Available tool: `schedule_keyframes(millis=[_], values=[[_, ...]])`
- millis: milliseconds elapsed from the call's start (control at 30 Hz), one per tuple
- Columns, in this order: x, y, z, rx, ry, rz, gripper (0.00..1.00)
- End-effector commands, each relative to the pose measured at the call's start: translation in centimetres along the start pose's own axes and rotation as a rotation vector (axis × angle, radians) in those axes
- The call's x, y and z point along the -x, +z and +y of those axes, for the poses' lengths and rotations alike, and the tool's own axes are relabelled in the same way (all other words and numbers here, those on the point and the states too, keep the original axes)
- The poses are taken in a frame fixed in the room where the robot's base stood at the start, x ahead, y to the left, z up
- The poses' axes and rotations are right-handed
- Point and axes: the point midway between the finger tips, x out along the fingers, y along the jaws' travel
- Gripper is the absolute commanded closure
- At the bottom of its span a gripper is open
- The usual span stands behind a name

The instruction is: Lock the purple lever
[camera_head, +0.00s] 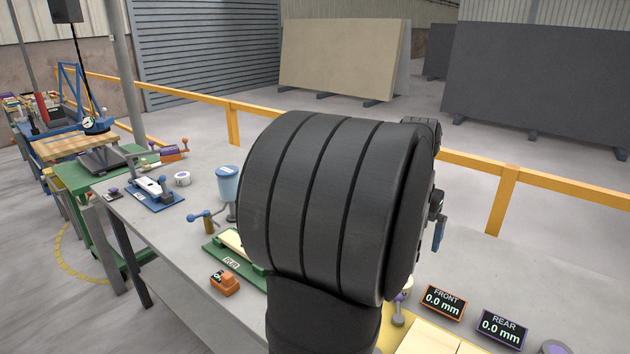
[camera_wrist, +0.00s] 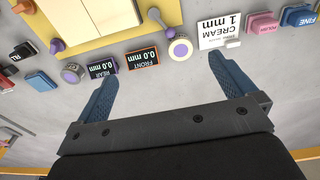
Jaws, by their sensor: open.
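In the wrist view the hub lies between and just beyond the fingertips, and I see no contact. In the head view my arm hides most of the gripper.
FRONT (camera_wrist: 143,59) and REAR (camera_wrist: 103,69) displays read 0.0 mm. A purple-topped knob (camera_wrist: 72,73) stands beside REAR. A yellow fixture (camera_wrist: 125,38) holds a cream slab (camera_wrist: 95,15). A CREAM 1 mm card (camera_wrist: 220,30) and several coloured blocks line the other side. Grey tabletop is clear between the fingers.

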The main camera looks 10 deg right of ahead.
Motion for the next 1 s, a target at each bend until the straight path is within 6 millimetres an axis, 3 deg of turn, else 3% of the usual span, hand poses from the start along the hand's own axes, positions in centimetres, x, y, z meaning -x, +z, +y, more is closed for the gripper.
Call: schedule_keyframes(millis=[67,333,500,800,1000], values=[[0.0,0.0,0.0,0.000,0.000,0.000,0.12],[-0.4,-0.3,0.1,-0.023,-0.004,-0.009,0.65],[-2.4,-2.2,1.0,-0.172,-0.031,-0.059,0.98],[-8.8,-7.3,4.2,-0.639,-0.101,-0.221,1.00],[-12.2,-9.4,6.2,-0.871,-0.128,-0.307,1.00]])
